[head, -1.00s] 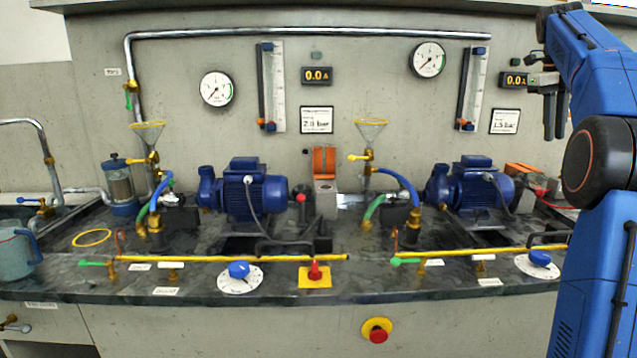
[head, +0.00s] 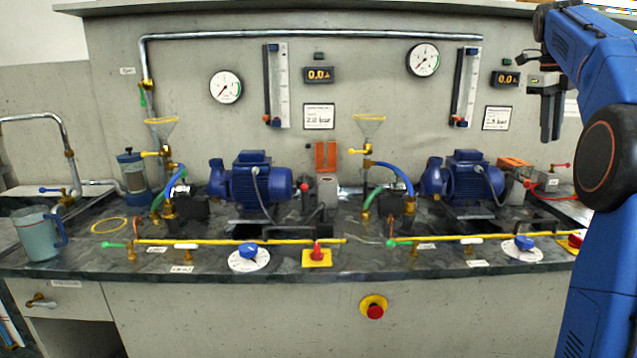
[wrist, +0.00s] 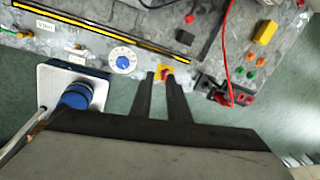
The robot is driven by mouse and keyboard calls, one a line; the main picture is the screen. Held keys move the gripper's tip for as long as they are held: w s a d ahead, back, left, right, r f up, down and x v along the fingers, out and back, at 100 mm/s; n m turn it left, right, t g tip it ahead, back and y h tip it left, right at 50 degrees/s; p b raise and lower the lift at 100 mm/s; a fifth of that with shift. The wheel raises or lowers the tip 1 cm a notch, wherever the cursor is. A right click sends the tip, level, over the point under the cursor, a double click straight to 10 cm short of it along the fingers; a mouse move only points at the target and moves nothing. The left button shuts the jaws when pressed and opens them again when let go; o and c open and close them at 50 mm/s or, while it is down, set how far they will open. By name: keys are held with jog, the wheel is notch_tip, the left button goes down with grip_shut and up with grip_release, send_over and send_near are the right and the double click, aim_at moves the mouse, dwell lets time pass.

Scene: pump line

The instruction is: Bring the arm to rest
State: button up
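My blue arm stands at the right of the head view, bent at its black elbow joint, with its forearm reaching up and left. My gripper (head: 551,112) hangs from it, pointing down, in front of the back panel at the right. In the wrist view its two dark fingers (wrist: 163,76) are apart with nothing between them. Beyond the tips, well below, are the bench edge and a red switch on a yellow plate (wrist: 165,72). The gripper touches nothing that I can see.
The bench (head: 330,268) holds two blue pumps (head: 250,184), (head: 468,178), dials, valves and funnels. A blue-grey jug (head: 38,236) stands at the left. A red emergency button (head: 374,310) is on the front. Floor (wrist: 210,60) shows beside the bench in the wrist view.

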jog(key=s+a+f+n+t, duration=0.1)
jog(key=s+a+f+n, duration=0.4)
jog(key=s+a+n, duration=0.35)
jog(key=s+a+f+n+t, duration=0.1)
jog(key=s+a+f+n, duration=0.4)
jog(key=s+a+n, duration=0.4)
jog(key=s+a+f+n+t+y, duration=0.1)
jog(key=s+a+f+n, duration=0.5)
jog(key=f, duration=0.6)
jog(key=s+a+f+n+t+y, duration=0.1)
jog(key=s+a+f+n, duration=0.5)
jog(key=s+f+n, duration=0.3)
jog(key=s+f, duration=0.3)
jog(key=s, duration=0.1)
jog(key=shift+f+n, duration=0.3)
jog(key=shift+n, duration=0.05)
